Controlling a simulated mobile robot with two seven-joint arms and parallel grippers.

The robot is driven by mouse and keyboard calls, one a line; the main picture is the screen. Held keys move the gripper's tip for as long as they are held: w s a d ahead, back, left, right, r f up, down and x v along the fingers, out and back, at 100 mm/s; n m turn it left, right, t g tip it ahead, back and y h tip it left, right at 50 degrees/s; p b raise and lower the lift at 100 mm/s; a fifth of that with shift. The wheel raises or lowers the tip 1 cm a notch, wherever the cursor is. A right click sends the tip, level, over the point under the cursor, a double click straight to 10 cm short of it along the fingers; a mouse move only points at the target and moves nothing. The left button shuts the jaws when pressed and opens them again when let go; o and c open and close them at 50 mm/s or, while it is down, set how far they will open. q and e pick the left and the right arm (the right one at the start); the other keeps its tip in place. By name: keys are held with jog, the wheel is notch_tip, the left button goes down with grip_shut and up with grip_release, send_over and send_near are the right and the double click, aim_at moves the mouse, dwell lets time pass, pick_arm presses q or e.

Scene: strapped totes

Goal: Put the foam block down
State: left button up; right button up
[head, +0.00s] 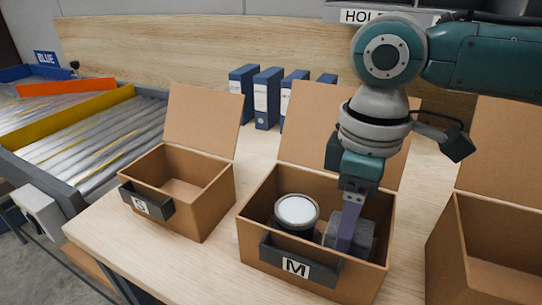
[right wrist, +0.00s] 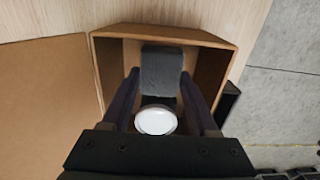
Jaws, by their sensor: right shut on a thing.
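The foam block (head: 365,236) is dark grey and sits low inside the open cardboard box marked M (head: 255,212). My right gripper (head: 346,243) reaches down into this box, its fingers at the block's sides. In the right wrist view the grey block (right wrist: 162,68) lies between the fingertips (right wrist: 160,80), and the gripper is shut on it. I cannot tell whether the block's underside touches the box floor. My left gripper is not in view.
A round dark container with a white lid (head: 297,211) stands in box M, left of the block. A smaller open box marked S (head: 210,210) stands left, another open box (head: 490,245) right. Blue binders (head: 267,97) stand behind. Box M's flap (head: 310,130) stands up.

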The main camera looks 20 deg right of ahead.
jog(key=o, duration=1.3)
notch_tip(320, 180, up, 13)
jog(key=shift+r+p, duration=0.1)
jog(key=shift+p, duration=0.75)
